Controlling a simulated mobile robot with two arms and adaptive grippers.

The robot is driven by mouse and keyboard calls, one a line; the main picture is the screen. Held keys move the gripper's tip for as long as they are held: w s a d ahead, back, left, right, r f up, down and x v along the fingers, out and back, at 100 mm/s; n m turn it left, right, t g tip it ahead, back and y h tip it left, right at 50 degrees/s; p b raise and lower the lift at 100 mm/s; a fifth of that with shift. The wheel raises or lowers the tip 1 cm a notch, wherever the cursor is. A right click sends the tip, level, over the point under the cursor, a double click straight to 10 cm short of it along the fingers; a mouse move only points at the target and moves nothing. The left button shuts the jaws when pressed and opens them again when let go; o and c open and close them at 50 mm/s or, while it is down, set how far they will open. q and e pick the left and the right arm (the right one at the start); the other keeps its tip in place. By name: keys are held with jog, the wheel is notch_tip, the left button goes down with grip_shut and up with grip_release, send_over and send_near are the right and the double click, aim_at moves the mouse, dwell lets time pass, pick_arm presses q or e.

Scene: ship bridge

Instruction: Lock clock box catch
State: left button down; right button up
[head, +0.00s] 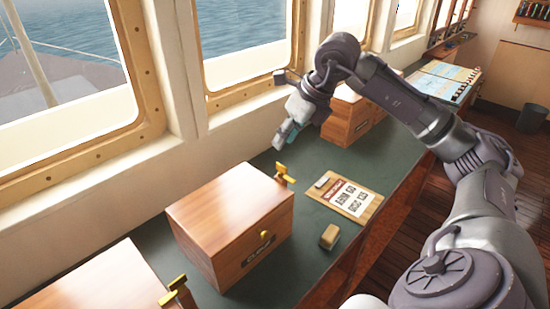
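A wooden box (225,210) with a dark label on its front stands in the middle of the green counter; the label is too small to read. A brass knob (265,236) is on its front. A brass catch (284,174) stands up at its far right side. I cannot tell whether the catch is locked. My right gripper (284,136) is above and beyond the catch, apart from it, pointing down to the left. Its fingers are too small to tell open from shut. My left gripper is not in view.
A second wooden box (90,285) with brass fittings (175,291) is at the lower left. A third box (345,118) is partly behind my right arm. A clipboard (345,195) and a small tan block (329,236) lie on the counter (300,265). Windows line the left.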

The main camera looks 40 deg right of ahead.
jog(key=s+d+r+h, duration=0.1)
jog(key=d, duration=0.2)
jog(key=p, duration=0.3)
send_near(285, 173)
jog(key=shift+m, duration=0.3)
jog(key=x, duration=0.2)
jog(key=w+x, duration=0.1)
jog(key=x, duration=0.5)
jog(key=shift+w+r, duration=0.3)
jog(key=shift+w, duration=0.15)
grip_shut()
